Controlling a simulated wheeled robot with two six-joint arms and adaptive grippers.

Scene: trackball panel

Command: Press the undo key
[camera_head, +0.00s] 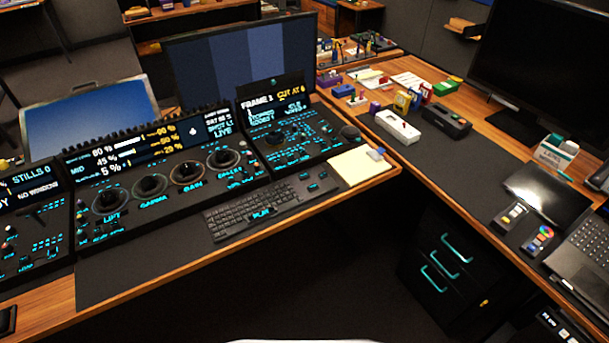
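A black trackball panel (160,222) stands on the wooden desk at the left and centre. It has several round trackballs in a row, with glowing cyan labels that include LIFT, GAMMA and GAIN. A lit display strip (148,143) with white and yellow text runs along its back. A second key section (293,136) with small cyan-lit keys and a dial sits to its right, under a screen reading FRAME. Another key section (35,233) is cut off at the left edge. The key labels are too small to read, so I cannot tell which is undo. Neither gripper shows.
A black keyboard (258,208) lies in front of the panel. A cream notepad (358,167) lies to its right. A large monitor (240,62) stands behind the panel. Drawers (440,270) stand under the right desk.

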